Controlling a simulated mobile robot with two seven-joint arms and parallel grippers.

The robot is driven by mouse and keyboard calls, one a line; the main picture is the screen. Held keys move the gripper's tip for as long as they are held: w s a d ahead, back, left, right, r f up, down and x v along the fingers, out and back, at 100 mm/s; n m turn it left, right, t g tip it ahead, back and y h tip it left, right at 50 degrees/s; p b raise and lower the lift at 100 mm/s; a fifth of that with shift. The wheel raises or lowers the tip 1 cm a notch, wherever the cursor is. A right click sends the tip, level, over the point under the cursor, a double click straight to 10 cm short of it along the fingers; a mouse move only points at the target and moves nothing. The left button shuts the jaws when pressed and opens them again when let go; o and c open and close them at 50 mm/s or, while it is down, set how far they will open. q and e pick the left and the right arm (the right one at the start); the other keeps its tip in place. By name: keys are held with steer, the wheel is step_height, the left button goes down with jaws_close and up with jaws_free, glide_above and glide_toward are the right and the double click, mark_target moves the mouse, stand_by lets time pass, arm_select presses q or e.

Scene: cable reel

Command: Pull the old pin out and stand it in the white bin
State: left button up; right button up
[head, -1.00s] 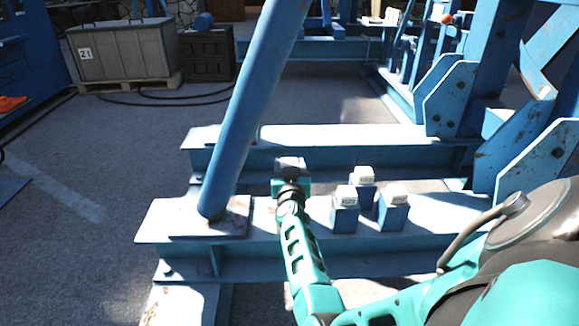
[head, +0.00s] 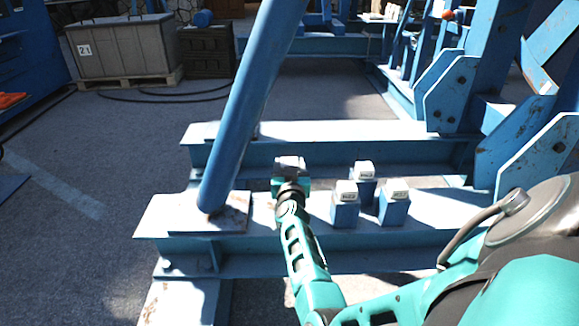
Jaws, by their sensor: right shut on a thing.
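My right gripper (head: 290,184), teal and black, is at the end of the arm that comes in from the lower right. It is over the front blue beam (head: 420,228), just right of the slanting blue post. It is shut on a small grey-topped piece (head: 291,163), mostly hidden by the gripper, so I cannot tell whether this is the old pin. I cannot make out a white bin. My left gripper is not in view.
Three blue blocks with white labelled tops (head: 345,208) stand on the front beam right of the gripper. The slanting blue post (head: 250,100) rises close on the left. A grey crate (head: 125,50) marked 21 stands at the back left. The left floor is mostly clear.

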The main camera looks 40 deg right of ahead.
steer(key=shift+r, duration=0.1)
stand_by(0.3)
steer(key=shift+f+b, duration=0.8)
steer(key=shift+f, duration=0.35)
steer(key=shift+f+b, duration=0.35)
steer(key=shift+f, duration=1.7)
steer(key=shift+f, duration=0.15)
steer(key=shift+f, duration=0.4)
